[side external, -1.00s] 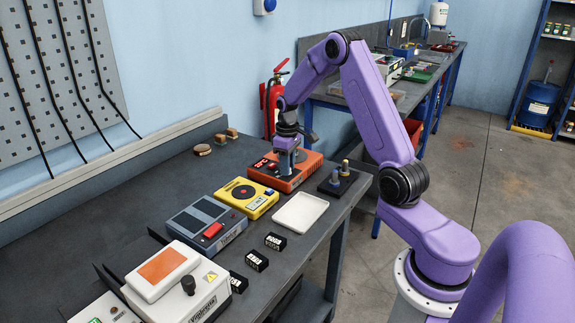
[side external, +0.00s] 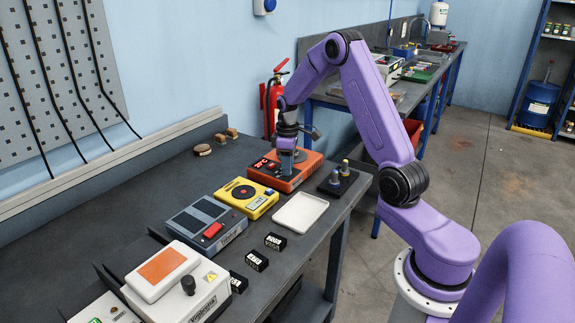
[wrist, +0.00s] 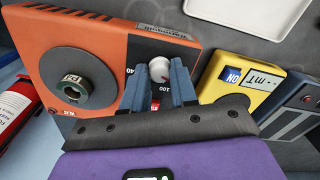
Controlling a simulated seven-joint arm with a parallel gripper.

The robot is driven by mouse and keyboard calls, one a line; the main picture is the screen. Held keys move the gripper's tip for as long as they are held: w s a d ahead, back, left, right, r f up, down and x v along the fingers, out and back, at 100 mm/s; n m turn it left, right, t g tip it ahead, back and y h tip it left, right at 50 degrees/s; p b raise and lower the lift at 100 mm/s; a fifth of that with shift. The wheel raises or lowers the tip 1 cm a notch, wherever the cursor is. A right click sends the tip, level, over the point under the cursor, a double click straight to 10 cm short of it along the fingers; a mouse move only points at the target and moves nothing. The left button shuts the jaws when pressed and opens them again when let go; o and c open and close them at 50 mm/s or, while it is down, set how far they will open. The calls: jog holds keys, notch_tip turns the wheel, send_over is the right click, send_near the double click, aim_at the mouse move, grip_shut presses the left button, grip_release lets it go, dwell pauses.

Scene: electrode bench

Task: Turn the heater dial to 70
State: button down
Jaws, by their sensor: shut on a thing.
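The heater is the orange box (side external: 285,180) at the far part of the bench. It has a round grey plate on top. The wrist view shows the same orange heater (wrist: 65,38) with the plate at left and a white dial (wrist: 159,68) on a black scale. The figures 40 and 100 show beside the dial; the 70 mark and the pointer setting cannot be made out. My gripper (wrist: 159,78) is shut on the dial from above, one blue finger on each side. In the side external view my gripper (side external: 286,171) hides the dial.
A yellow device (side external: 246,197) and a grey device (side external: 207,226) stand next to the heater. A white tray (side external: 299,211) and a black block with pegs (side external: 338,182) lie along the bench's front side. A red extinguisher (side external: 271,103) is behind the heater.

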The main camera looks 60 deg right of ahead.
jog(key=c, duration=0.9)
grip_release()
jog(key=shift+r, duration=0.1)
notch_tip(320, 180, up, 17)
jog(key=shift+r, duration=0.2)
jog(key=s+a+f+n, duration=0.15)
jog(key=s+a, duration=0.35)
jog(key=a, duration=0.6)
jog(key=s+a+n, duration=0.2)
jog(key=s+a, duration=0.3)
jog(key=a, duration=0.5)
jog(key=s+a+f+n, duration=0.1)
jog(key=s, duration=0.6)
jog(key=s+a+f+n, duration=0.2)
jog(key=s, duration=0.5)
jog(key=s+a+f+n, duration=0.1)
jog(key=s+f, duration=0.1)
jog(key=s, duration=0.6)
jog(key=shift+s+a+f+n, duration=0.1)
jog(key=shift+a+f+n, duration=0.15)
jog(key=shift+a, duration=0.15)
